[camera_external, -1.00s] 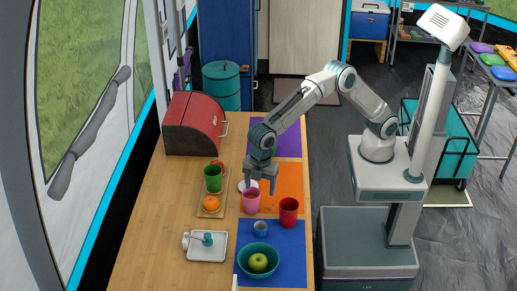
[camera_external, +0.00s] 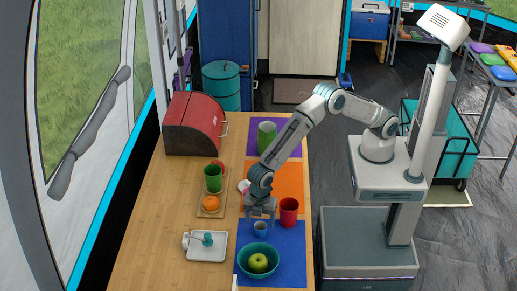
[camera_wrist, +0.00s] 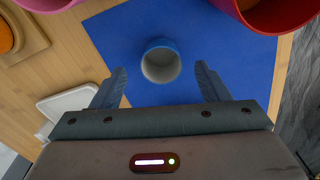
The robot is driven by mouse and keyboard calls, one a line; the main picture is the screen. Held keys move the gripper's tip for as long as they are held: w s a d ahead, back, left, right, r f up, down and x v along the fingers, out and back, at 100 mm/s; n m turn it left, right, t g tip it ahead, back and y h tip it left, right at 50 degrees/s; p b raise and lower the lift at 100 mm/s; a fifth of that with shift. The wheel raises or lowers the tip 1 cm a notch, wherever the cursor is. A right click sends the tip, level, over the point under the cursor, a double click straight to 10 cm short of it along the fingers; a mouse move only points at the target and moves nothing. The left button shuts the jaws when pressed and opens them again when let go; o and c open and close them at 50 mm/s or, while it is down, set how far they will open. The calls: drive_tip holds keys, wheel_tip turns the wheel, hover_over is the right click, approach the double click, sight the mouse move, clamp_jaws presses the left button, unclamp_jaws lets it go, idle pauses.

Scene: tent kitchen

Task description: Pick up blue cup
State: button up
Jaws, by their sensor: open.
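The small blue cup (camera_external: 260,229) stands upright on the blue mat (camera_external: 290,255), between the red cup and the bowl. In the wrist view the blue cup (camera_wrist: 160,62) shows its round rim and pale inside, centred between the fingertips. My gripper (camera_external: 261,215) is above the cup, pointing down, with its fingers apart. In the wrist view my gripper (camera_wrist: 160,70) is open and empty, with one finger on each side of the cup and visible gaps. How far the fingertips are above the rim is hard to tell.
A red cup (camera_external: 288,211) stands close right of my gripper. A teal bowl (camera_external: 247,267) with a green apple (camera_external: 258,263) is in front. A pink rim (camera_wrist: 45,3) shows at the wrist view's top left. A white tray (camera_external: 207,253) lies left.

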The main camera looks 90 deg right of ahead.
sight(260, 226)
drive_tip(key=shift+a+f, duration=0.1)
drive_tip(key=shift+f, duration=1.8)
drive_tip(key=c, duration=1)
drive_tip(key=shift+c, duration=0.2)
drive_tip(key=shift+r, duration=0.15)
